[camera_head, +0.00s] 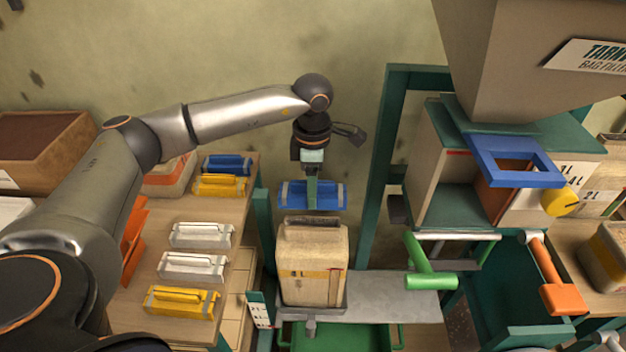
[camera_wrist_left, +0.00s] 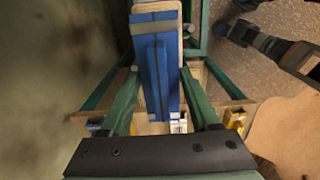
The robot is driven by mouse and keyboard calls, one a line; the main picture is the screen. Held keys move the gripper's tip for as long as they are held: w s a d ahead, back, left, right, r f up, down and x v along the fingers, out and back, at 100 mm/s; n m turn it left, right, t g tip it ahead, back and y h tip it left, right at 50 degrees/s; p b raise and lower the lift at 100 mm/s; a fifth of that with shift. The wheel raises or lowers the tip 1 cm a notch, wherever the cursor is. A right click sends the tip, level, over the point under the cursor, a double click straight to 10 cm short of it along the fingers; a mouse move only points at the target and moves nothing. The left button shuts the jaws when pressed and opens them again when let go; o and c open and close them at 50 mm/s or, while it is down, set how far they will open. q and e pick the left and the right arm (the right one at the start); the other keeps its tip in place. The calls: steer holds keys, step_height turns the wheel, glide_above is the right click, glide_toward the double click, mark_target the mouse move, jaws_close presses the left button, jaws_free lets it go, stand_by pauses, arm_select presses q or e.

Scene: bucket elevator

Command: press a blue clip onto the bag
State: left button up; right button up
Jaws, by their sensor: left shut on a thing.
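My left gripper (camera_head: 312,185) points down and is shut on a blue clip (camera_head: 332,196), held level. The clip appears just above the folded top of the bag (camera_head: 313,265); a narrow gap seems to show between them. My right gripper is not in view.
On the wooden table (camera_head: 190,212) at left lie another blue clip (camera_head: 227,164), yellow clips (camera_head: 182,301) and white clips (camera_head: 200,235). A green post (camera_head: 385,170) stands right of the bag. Further right are a green lever (camera_head: 428,270) and an orange lever (camera_head: 552,280).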

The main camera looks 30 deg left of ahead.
mark_target(312, 222)
arm_select(q)
steer(key=shift+a+f+b, duration=0.1)
steer(key=shift+f+b, duration=0.45)
steer(key=shift+f, duration=0.25)
step_height(312, 222, down, 4)
steer(key=b, duration=0.3)
steer(key=shift+f, duration=0.4)
steer(key=shift+f+b, duration=0.3)
steer(key=shift+b, duration=0.1)
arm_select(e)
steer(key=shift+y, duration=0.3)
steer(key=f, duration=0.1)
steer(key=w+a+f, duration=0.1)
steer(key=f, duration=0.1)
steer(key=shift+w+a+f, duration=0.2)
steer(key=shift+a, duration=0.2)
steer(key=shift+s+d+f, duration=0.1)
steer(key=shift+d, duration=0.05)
arm_select(q)
steer(key=shift+f, duration=0.1)
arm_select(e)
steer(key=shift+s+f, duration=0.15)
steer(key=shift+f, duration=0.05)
arm_select(q)
steer(key=shift+f+b, duration=0.45)
steer(key=shift+f, duration=0.05)
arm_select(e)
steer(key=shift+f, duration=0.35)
